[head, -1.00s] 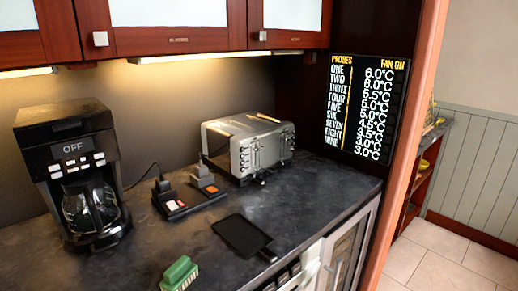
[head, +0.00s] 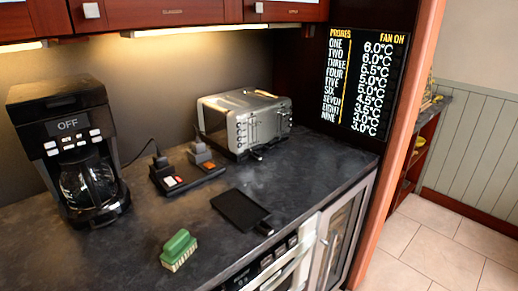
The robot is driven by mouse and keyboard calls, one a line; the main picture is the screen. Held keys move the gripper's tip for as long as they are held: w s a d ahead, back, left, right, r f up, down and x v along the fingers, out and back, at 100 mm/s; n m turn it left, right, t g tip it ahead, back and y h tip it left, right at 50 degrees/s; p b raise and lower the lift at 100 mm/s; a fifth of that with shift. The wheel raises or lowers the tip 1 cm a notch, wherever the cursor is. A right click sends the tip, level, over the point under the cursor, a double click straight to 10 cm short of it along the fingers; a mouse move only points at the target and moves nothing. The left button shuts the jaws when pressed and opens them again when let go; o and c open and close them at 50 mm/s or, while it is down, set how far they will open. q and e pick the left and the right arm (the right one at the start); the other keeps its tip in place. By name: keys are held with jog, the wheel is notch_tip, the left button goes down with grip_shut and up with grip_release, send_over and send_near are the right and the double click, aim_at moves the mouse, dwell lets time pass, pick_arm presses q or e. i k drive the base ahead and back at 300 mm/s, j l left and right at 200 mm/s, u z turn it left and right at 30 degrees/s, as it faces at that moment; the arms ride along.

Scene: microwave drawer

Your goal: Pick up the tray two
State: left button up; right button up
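A flat black tray-like piece (head: 240,209) lies on the dark counter near its front edge, with a small dark block at its right corner. A black base (head: 200,181) with red and white switches and dark upright blocks sits behind it to the left. I see no readable label on either that marks tray two. Neither of my grippers is in view.
A black coffee maker (head: 62,115) reading OFF stands on the left. A silver toaster (head: 245,122) stands at the back right. A green brush (head: 179,250) lies near the front edge. Wall cabinets (head: 165,18) hang above. An oven front (head: 275,265) is below the counter.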

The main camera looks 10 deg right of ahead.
aim_at(245, 215)
jog(key=u, duration=0.3)
jog(key=l+u, duration=0.3)
jog(key=u, duration=0.15)
jog(key=k+l+u, duration=0.1)
jog(key=l+u, duration=0.3)
jog(key=k+l+u, duration=0.15)
jog(key=u, duration=0.3)
jog(key=k+l, duration=0.15)
jog(key=l, duration=0.15)
